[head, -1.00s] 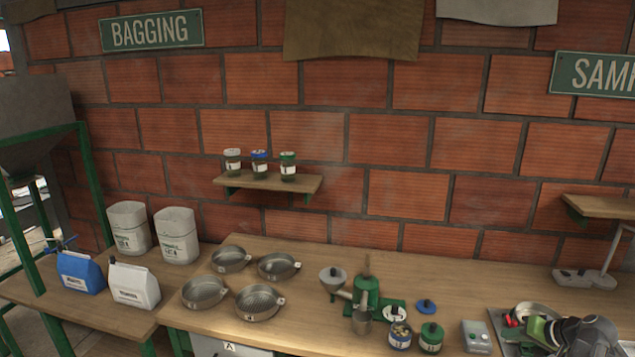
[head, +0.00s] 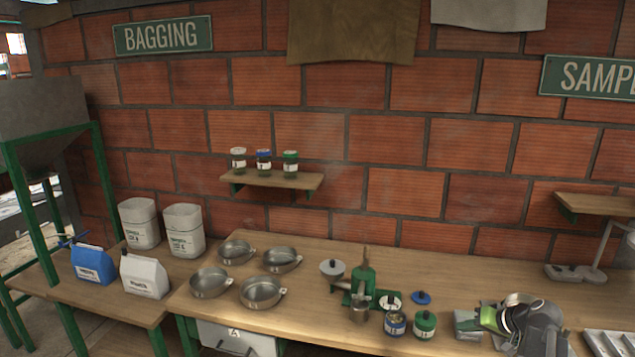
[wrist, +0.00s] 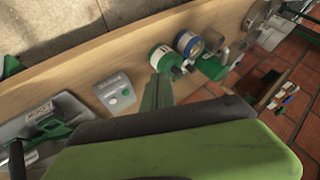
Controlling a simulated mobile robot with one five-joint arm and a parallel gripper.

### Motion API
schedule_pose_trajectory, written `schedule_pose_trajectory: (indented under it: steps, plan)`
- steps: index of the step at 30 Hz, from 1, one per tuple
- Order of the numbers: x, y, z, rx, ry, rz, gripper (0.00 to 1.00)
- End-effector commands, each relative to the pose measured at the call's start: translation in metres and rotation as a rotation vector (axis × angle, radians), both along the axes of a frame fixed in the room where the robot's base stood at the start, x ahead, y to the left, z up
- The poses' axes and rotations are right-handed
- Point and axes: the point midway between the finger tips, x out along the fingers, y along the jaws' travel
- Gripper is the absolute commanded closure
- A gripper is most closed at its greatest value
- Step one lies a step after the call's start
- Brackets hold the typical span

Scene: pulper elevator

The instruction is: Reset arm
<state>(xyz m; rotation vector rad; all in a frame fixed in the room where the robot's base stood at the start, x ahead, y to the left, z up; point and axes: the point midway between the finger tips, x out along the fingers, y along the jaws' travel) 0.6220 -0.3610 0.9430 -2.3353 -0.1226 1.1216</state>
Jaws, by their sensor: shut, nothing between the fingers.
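My gripper (head: 483,318) is at the lower right in the head view, over the right part of the wooden bench (head: 335,262). In the wrist view its green fingers (wrist: 157,92) are together, with nothing between them. Past the fingertips in the wrist view are a green-lidded jar (wrist: 163,58) and a blue-banded jar (wrist: 188,42). In the head view the same jars stand left of my gripper, the green one (head: 424,325) nearer and the blue one (head: 396,324) beside it.
A green hand mill (head: 362,284) and several metal pans (head: 262,291) stand on the bench. A shelf with three jars (head: 285,181) hangs on the brick wall. Bags (head: 145,277) stand at the left. A scale-like device (head: 575,273) is at the right.

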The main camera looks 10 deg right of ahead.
Motion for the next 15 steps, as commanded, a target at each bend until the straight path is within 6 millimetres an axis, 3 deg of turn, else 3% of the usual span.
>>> schedule_pose_trajectory:
  steps: [5,8,9,12,15]
  plan:
    - [0.037,0.086,-0.005,-0.02,0.02,0.144,1.0]
    - [0.054,0.158,-0.012,-0.051,0.056,0.265,1.0]
    - [0.057,0.193,-0.017,-0.068,0.079,0.321,1.0]
    - [0.054,0.276,-0.03,-0.122,0.156,0.448,1.0]
    - [0.038,0.343,-0.043,-0.188,0.244,0.543,1.0]
